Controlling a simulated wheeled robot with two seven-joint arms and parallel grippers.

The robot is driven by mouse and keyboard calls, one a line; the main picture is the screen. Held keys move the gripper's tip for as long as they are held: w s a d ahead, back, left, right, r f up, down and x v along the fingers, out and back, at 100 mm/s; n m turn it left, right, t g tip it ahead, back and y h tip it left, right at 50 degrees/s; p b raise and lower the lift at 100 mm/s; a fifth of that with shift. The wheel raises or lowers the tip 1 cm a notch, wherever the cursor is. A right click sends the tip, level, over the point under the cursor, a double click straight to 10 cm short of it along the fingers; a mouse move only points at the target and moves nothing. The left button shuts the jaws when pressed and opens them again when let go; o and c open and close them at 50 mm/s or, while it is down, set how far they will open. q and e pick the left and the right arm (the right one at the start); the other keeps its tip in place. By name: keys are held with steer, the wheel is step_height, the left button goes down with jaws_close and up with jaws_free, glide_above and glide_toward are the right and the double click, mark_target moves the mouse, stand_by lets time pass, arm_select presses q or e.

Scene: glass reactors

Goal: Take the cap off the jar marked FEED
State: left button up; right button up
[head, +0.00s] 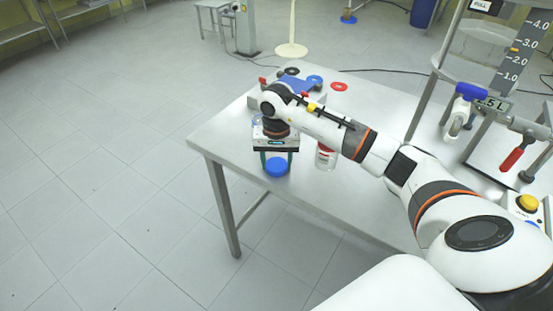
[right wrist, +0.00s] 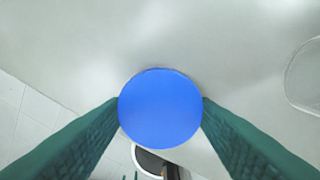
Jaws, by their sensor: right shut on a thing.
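My right gripper (head: 277,166) points down over the near left part of the steel table, its green fingers shut on a round blue cap (head: 277,167). In the right wrist view the cap (right wrist: 160,108) fills the space between both fingers and hides what lies under it. I cannot tell whether a jar is attached beneath it. A jar with a red and white label (head: 326,157) stands right of the gripper; my arm hides its top. No FEED marking can be read. My left gripper is not in view.
The steel table (head: 222,139) has its left edge close to the gripper. Blue, black and red round parts (head: 339,87) lie at its back. A metal frame with a red-handled valve (head: 512,158) and a yellow button (head: 527,202) stand at right.

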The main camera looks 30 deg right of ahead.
mark_target(276, 165)
steer(key=shift+f, duration=0.25)
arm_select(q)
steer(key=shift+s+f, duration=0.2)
arm_select(e)
steer(key=o, duration=0.9)
steer(key=shift+r, duration=0.1)
steer(key=shift+r, duration=0.45)
arm_select(q)
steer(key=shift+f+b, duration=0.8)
steer(key=shift+b, duration=0.2)
arm_select(e)
step_height(276, 165, up, 11)
steer(key=shift+r, duration=0.2)
